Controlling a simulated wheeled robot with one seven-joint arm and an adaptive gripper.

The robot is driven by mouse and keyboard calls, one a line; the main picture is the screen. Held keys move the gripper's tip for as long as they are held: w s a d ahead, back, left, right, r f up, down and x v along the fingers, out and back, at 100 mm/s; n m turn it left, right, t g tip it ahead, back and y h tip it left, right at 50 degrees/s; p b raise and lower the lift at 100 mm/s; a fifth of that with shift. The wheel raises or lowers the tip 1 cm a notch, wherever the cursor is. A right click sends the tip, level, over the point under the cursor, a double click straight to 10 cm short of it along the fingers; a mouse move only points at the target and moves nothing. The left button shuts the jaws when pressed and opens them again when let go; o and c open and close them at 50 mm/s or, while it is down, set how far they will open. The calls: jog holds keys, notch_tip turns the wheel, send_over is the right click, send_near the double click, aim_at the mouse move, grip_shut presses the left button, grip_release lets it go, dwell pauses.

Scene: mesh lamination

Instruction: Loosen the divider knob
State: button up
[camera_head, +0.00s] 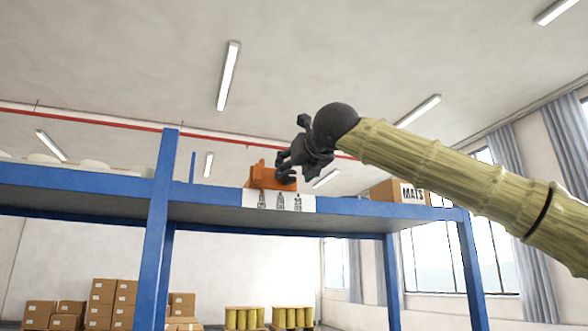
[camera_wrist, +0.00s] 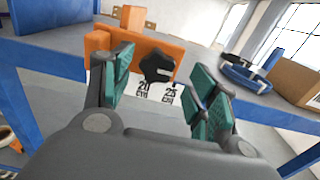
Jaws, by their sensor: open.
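The orange divider (camera_wrist: 135,47) stands on the blue shelf, and it also shows in the head view (camera_head: 262,177). The black lobed divider knob (camera_wrist: 157,67) is on its near face, above a white label strip (camera_wrist: 146,88) with printed numbers. My gripper (camera_wrist: 163,78) is open, with green pads to the left and right of the knob. I cannot tell whether either pad touches it. In the head view my gripper (camera_head: 288,165) is at the divider and hides the knob.
The blue shelf edge (camera_head: 352,211) runs below the divider. A cardboard box marked MATS (camera_head: 388,191) stands on the shelf to the right. Blue and dark rings (camera_wrist: 245,75) lie between it and the divider. A blue upright (camera_head: 158,230) is to the left.

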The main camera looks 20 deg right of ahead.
aim_at(288, 176)
jog(key=shift+w+a, duration=0.2)
jog(key=shift+w, duration=1.05)
jog(key=shift+d, duration=0.1)
jog(key=shift+s, duration=0.15)
